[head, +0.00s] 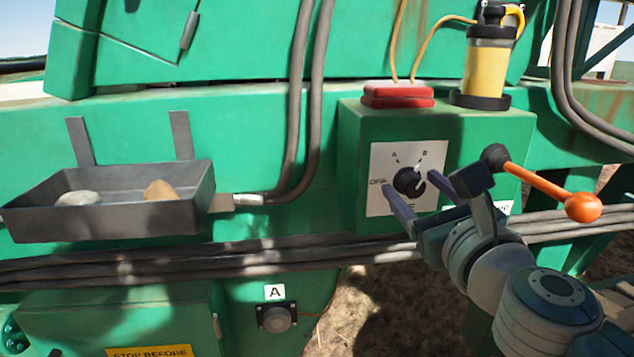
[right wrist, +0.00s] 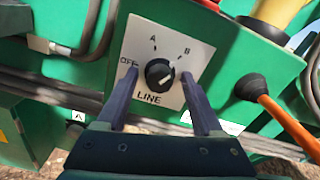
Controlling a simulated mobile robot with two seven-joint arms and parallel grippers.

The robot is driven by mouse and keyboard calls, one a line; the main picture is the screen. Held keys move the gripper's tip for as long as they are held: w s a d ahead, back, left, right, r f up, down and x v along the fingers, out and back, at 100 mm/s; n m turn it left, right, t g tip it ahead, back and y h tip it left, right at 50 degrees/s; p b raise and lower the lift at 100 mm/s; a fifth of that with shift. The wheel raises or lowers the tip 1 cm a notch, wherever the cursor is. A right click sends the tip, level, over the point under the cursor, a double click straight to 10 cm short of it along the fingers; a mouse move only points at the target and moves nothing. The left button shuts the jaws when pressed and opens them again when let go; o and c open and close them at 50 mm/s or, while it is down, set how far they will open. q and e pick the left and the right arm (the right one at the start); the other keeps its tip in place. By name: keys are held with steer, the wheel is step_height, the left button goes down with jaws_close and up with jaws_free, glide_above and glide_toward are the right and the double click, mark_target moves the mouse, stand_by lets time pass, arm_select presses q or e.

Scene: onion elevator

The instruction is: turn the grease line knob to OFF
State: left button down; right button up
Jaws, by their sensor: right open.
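The grease line knob (head: 408,182) is a round black knob with a white mark, on a white plate (head: 378,160) on the green box. The plate has A at upper left, B at upper right, OFF at left and LINE below. In the right wrist view the mark on the knob (right wrist: 159,73) points to the upper right, roughly towards B. My right gripper (head: 411,184) is open, one finger on each side of the knob in the picture. I cannot tell whether the fingers touch it. My left gripper is not in view.
An orange-handled lever (head: 545,183) sticks out just right of my right gripper. A red block (head: 398,95) and a yellow grease canister (head: 488,65) stand on top of the box. A grey tray (head: 110,220) with stones hangs at left. Cables (head: 180,262) run below.

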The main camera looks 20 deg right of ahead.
steer(key=shift+c, duration=0.4)
jaws_close()
